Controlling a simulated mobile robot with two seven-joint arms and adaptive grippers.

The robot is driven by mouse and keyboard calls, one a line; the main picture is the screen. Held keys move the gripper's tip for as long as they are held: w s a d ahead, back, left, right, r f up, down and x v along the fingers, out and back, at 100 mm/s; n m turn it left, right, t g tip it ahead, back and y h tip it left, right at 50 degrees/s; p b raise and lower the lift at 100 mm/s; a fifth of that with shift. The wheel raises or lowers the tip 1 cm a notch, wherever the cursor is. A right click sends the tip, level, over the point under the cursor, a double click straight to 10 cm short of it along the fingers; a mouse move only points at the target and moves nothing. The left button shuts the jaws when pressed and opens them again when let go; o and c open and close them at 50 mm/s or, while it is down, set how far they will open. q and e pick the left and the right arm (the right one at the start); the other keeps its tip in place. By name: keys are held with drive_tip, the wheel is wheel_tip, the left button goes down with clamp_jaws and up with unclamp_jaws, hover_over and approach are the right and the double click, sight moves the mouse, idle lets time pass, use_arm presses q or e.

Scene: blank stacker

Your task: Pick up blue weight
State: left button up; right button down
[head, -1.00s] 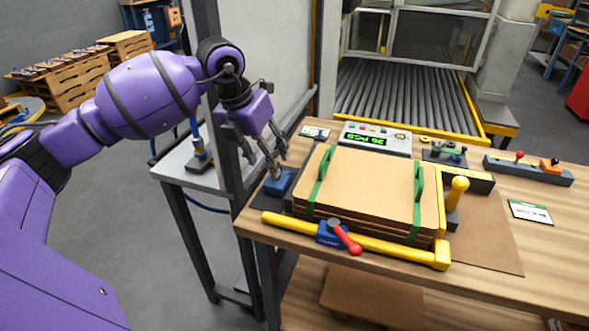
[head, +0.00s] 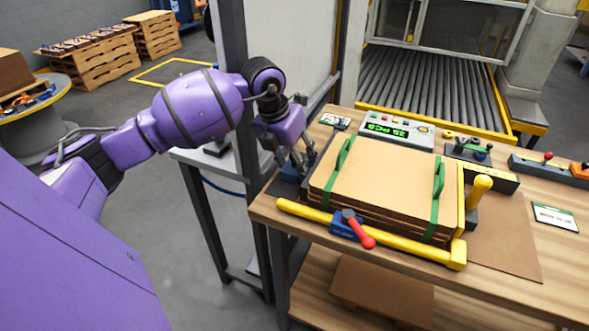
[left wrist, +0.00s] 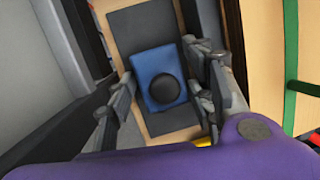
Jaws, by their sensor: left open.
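The blue weight (left wrist: 155,68) is a block with a round black knob (left wrist: 166,90) on top, seen from above in the left wrist view. It sits on a dark pad (left wrist: 130,20) on the wooden bench. In the head view the weight (head: 289,174) is at the bench's left edge, partly hidden by my gripper. My left gripper (head: 297,164) points down over it, open. In the left wrist view my left gripper (left wrist: 160,68) has its fingers on either side of the weight; contact cannot be told. My right gripper is not in view.
A stack of brown cardboard blanks (head: 385,185) with green straps stands right beside the weight. A yellow rail (head: 400,242) with a red-handled clamp (head: 352,228) runs along its front. A counter box (head: 397,128) is behind. A dark post (head: 238,120) stands close to my left arm.

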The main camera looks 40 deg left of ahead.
use_arm(q)
clamp_jaws()
drive_tip(key=shift+r, duration=0.25)
